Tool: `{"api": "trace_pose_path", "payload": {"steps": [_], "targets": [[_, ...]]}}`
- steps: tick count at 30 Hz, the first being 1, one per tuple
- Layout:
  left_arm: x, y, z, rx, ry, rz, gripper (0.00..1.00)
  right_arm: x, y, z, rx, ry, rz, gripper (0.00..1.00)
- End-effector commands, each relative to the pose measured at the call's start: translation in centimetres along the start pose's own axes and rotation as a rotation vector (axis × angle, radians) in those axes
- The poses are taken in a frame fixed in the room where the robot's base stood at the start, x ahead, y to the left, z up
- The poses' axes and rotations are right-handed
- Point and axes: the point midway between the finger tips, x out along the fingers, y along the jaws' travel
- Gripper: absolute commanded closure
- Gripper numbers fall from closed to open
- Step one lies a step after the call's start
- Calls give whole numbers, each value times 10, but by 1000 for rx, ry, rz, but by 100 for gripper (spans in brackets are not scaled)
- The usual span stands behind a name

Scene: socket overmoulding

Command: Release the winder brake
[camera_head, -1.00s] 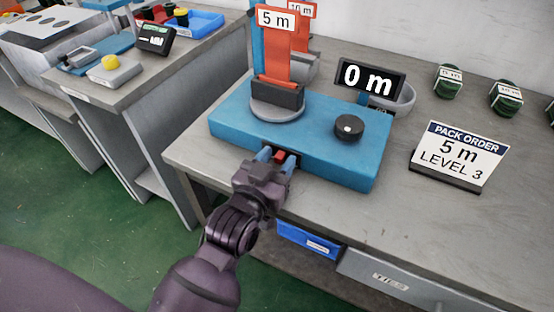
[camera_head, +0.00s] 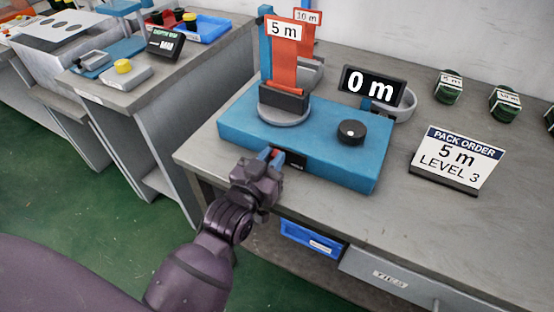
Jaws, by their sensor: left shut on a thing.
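The blue winder (camera_head: 330,165) sits on the grey bench. Its front face has a dark slot plate (camera_head: 293,161). My left gripper (camera_head: 271,156) is at this front face, at the left end of the dark plate. A black knob (camera_head: 352,131) is on top of the winder. The display (camera_head: 372,85) behind reads 0 m. My right gripper is not in view.
An orange 5 m gauge strip (camera_head: 284,62) stands on the winder, with a 10 m one (camera_head: 307,30) behind. A pack order sign (camera_head: 458,158) reads 5 m, level 3. Green coils (camera_head: 449,88) lie at the back right. A blue drawer bin (camera_head: 311,240) is below the bench edge.

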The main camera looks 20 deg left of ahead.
Motion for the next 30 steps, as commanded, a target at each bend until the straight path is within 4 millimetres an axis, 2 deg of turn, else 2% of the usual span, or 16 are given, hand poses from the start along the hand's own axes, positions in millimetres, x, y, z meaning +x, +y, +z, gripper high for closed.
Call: {"api": "trace_pose_path", "payload": {"steps": [2,6,7,11,22,26,30], "targets": [[0,-4,0,2,2,-7,100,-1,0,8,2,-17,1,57],[0,-4,0,3,3,-8,100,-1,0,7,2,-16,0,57],[0,-4,0,4,3,-8,76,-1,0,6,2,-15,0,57],[0,-4,-1,3,3,-8,57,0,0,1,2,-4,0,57],[-3,-3,-1,2,2,-6,55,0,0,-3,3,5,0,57],[-13,-3,-1,3,2,-6,55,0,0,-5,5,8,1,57],[-32,-3,-2,2,3,-6,55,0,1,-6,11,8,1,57]]}}
